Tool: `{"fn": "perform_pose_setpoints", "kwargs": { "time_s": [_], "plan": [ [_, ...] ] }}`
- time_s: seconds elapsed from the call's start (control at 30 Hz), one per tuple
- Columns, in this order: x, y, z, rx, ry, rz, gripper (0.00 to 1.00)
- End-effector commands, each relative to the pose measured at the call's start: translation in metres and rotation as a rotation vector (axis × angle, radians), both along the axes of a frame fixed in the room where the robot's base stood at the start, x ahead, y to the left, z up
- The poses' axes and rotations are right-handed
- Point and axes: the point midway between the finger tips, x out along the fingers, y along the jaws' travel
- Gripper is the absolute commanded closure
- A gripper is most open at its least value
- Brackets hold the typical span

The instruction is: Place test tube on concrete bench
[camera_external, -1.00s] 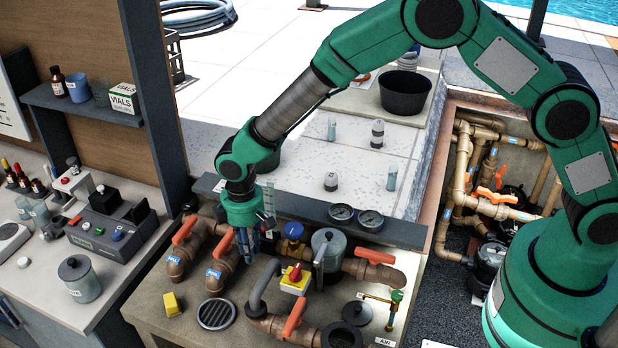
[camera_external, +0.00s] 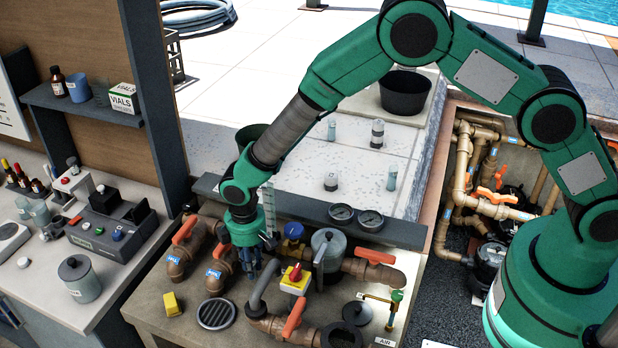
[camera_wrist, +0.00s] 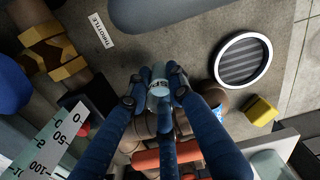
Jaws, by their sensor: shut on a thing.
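My gripper (camera_external: 251,270) points down low over the grey concrete bench (camera_external: 148,309), between the pipe fittings. In the external view the held tube cannot be made out. The bare concrete bench also shows in the wrist view (camera_wrist: 185,42). I cannot tell whether the tube touches it.
Orange-handled brown pipes (camera_external: 178,258) stand left of my gripper, a red-yellow switch (camera_external: 295,279) right. A round drain grate (camera_external: 216,314) and yellow block (camera_external: 173,304) lie in front. A white graduated scale (camera_external: 268,207) stands close behind. Bench is bare at front left.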

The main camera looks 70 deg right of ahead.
Motion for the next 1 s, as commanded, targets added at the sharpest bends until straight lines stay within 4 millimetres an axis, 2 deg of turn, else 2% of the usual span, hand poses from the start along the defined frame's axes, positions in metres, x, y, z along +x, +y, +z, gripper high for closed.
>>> {"fn": "perform_pose_setpoints", "kwargs": {
  "time_s": [0.2, 0.7, 0.73, 0.8, 0.83, 1.0],
  "plan": [
    [0.000, 0.000, -0.021, 0.000, 0.001, 0.000, 0.97],
    [0.000, 0.000, -0.028, 0.000, 0.000, 0.000, 0.97],
    [0.000, 0.000, -0.028, 0.000, 0.000, 0.000, 0.77],
    [0.000, 0.000, -0.027, 0.000, 0.000, 0.000, 0.63],
    [0.000, 0.000, -0.027, 0.000, 0.000, 0.000, 0.60],
    [0.000, 0.000, -0.027, 0.000, 0.000, 0.000, 0.60]
  ]
}}
